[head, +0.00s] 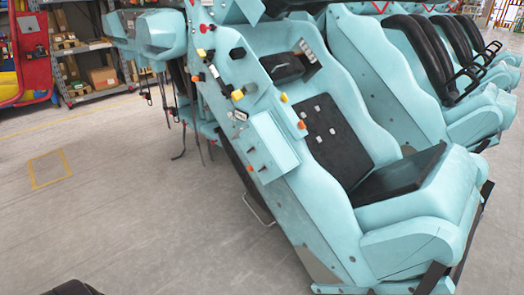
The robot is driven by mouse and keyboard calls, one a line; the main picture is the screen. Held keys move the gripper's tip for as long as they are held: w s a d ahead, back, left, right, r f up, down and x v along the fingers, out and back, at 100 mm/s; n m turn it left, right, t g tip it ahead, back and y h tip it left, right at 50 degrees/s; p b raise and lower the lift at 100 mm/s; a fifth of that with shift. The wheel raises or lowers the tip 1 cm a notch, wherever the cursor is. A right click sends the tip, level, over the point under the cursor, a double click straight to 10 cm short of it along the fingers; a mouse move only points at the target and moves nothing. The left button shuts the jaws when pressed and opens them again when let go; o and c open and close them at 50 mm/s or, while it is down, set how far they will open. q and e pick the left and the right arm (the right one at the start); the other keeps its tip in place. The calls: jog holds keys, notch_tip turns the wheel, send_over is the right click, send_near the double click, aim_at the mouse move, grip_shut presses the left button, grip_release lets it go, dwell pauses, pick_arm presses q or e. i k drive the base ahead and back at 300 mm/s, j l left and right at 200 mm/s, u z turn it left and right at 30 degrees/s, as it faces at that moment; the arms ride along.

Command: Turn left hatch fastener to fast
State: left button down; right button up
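A pale turquoise coaster car with black seat pads fills the middle and right of the head view. On its side wall is a raised rectangular hatch cover (272,143), which looks closed. Small orange and yellow fittings sit around it, including an orange knob (301,125) at its right edge and small orange pieces (251,169) at its lower left. The fittings are too small to tell which is the left hatch fastener or how it is turned. Neither gripper can be made out. A dark rounded part at the bottom left edge cannot be identified.
More seats with black restraints (420,50) stand at the right. Cables hang below the car's left end. Shelves with boxes (103,77) and a red panel (32,45) stand at the back left. The grey floor (120,200) at the left is clear, with a yellow marking.

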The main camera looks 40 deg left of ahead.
aim_at(260, 131)
jog(key=k+u, duration=0.15)
jog(key=u, duration=1.05)
